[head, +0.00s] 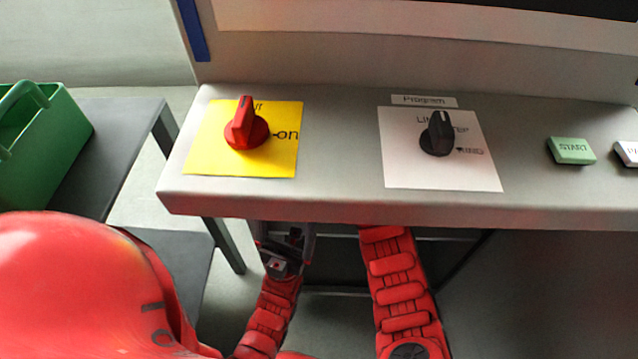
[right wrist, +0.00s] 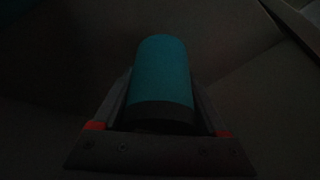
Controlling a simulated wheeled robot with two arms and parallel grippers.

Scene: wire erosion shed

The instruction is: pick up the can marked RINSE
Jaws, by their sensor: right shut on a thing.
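A teal can (right wrist: 160,75) with a dark band at its near end lies between the jaws of my right gripper (right wrist: 160,112) in the dark right wrist view. The right gripper is shut on it. No RINSE marking can be read on the side that shows. In the head view my right arm reaches under the front edge of the machine's panel, which hides its gripper and the can. My left gripper (head: 287,240) is just below the panel's front edge, left of my right arm. Its fingertips are partly hidden, so I cannot tell how far it is open.
The grey control panel (head: 340,205) overhangs both arms. It carries a red switch (head: 246,128) on a yellow plate, a black program knob (head: 437,135) and a green START button (head: 572,151). A green caddy (head: 40,150) stands on a grey table (head: 110,125) at left.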

